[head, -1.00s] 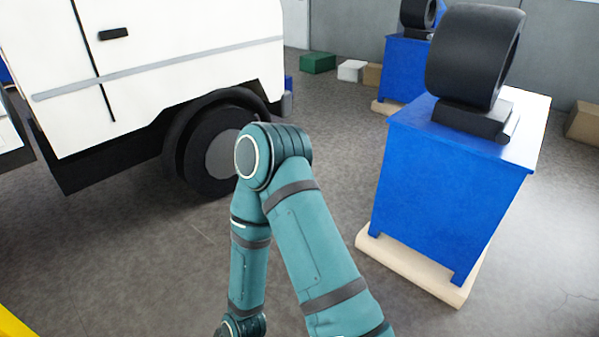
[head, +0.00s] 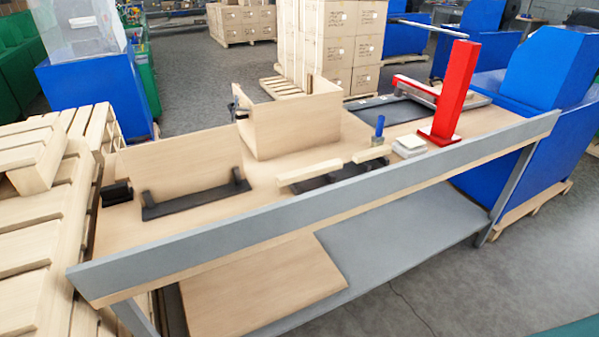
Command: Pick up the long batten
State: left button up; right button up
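Two pale wooden battens lie on the workbench (head: 220,252) in the head view. The longer batten (head: 310,172) lies near the middle of the bench, across or just behind a low black fixture (head: 328,178). The shorter batten (head: 370,154) lies to its right, roughly in line with it. Neither of my grippers is in view. Only a teal bit of my arm shows at the bottom right corner.
A raised grey board (head: 330,205) runs along the bench's near edge. A red post (head: 455,95), white blocks (head: 409,146), a brush (head: 379,130) and a wooden box (head: 295,120) stand on the bench. Pallets (head: 40,240) are at left; clear floor is at lower right.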

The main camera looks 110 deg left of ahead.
aim_at(285, 178)
jog(key=u, duration=1.65)
